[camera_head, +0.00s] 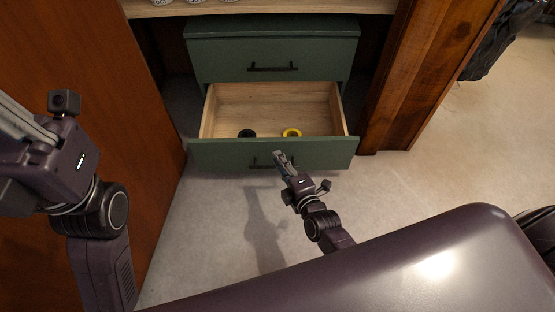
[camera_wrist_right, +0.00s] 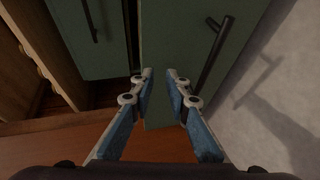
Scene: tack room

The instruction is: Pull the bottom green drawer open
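The bottom green drawer (camera_head: 215,153) stands pulled well out of its green cabinet, and its pale wooden inside shows. Its dark bar handle (camera_head: 262,163) is on the front, partly covered by my right gripper (camera_head: 279,156) in the head view. In the right wrist view, my right gripper (camera_wrist_right: 160,73) has its two blue-padded fingers apart with nothing between them. The handle (camera_wrist_right: 212,55) lies just beyond the right-hand finger there, outside the gap. My left arm is at the left of the head view; its gripper (camera_head: 22,125) shows only partly, with the fingertips cut off.
A yellow ring (camera_head: 292,132) and a dark round item (camera_head: 247,133) lie in the open drawer. The upper green drawer (camera_head: 230,60) is shut. A brown wooden panel (camera_head: 90,90) stands left and a wooden post (camera_head: 425,70) right. The pale floor (camera_head: 400,185) is clear.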

